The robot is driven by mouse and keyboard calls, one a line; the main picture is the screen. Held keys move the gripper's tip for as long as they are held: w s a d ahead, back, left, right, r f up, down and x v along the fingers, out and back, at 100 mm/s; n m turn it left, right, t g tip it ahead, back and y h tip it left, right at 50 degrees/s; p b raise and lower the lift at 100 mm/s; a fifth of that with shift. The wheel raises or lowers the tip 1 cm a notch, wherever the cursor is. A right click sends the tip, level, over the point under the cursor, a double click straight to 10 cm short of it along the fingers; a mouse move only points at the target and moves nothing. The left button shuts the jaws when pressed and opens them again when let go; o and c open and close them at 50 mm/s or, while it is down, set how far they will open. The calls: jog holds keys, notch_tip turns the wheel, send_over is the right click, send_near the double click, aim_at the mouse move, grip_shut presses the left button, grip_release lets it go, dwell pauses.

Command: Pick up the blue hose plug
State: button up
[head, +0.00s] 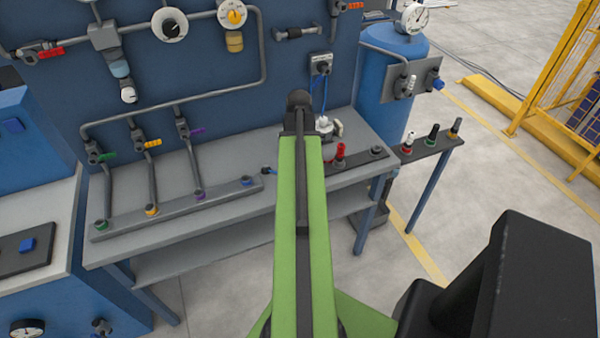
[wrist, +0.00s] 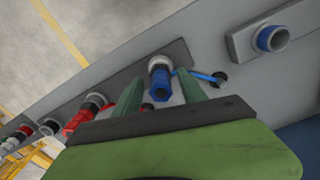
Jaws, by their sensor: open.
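The blue hose plug (wrist: 160,82) shows in the wrist view, with a pale collar at one end, at a dark grey rail. My gripper (wrist: 159,76) is open, with its two green fingers on either side of the plug in the picture. Gaps show between the plug and both fingers. I cannot tell how far the fingertips are from it in depth. In the head view my green arm hides the plug and the gripper.
A red plug (wrist: 82,118) is left of the blue one in the wrist view; it also shows in the head view (head: 340,152). A thin blue hose (wrist: 205,77) lies close on the right. A blue-ringed port (wrist: 272,38) sits on another rail (head: 180,208).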

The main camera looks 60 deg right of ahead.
jog(key=shift+r, duration=0.15)
jog(key=shift+c, duration=0.3)
grip_shut()
dwell(0.9)
